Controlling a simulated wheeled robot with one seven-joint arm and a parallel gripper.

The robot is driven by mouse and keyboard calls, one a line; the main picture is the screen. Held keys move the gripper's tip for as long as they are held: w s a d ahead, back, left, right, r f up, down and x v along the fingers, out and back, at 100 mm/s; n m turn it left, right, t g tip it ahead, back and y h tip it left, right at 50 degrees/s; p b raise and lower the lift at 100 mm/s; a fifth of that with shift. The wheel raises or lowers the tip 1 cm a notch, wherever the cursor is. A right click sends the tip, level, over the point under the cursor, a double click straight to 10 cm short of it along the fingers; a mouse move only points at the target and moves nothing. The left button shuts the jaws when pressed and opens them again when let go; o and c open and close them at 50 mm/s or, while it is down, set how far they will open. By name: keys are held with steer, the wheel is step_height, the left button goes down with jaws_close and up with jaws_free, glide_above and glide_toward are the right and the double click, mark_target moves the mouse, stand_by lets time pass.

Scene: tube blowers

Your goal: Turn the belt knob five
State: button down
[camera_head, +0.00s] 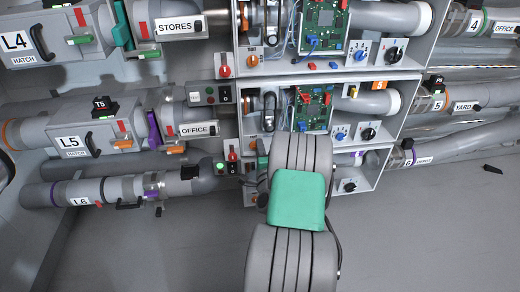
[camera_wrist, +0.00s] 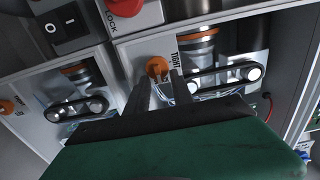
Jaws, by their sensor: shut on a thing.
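In the wrist view an orange belt knob (camera_wrist: 157,67) sits on a pale panel beside the label TIGHT (camera_wrist: 176,58). The two dark fingers of my gripper (camera_wrist: 159,82) are at the knob, one on each side, and shut on it. Just right of the knob a black belt (camera_wrist: 225,77) runs around two pulleys.
In the wrist view a red LOCK knob (camera_wrist: 124,6) and a black rocker switch (camera_wrist: 65,28) are close above. A second belt (camera_wrist: 76,108) and another orange knob (camera_wrist: 7,106) lie to the left. The head view shows a circuit board (camera_head: 313,108) beside my arm and clear floor (camera_head: 430,235) lower right.

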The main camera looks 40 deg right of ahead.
steer(key=c, duration=1.4)
jaws_free()
steer(key=b+v, duration=0.1)
steer(key=v, duration=0.6)
steer(key=shift+s+a, duration=0.25)
steer(key=shift+s, duration=0.1)
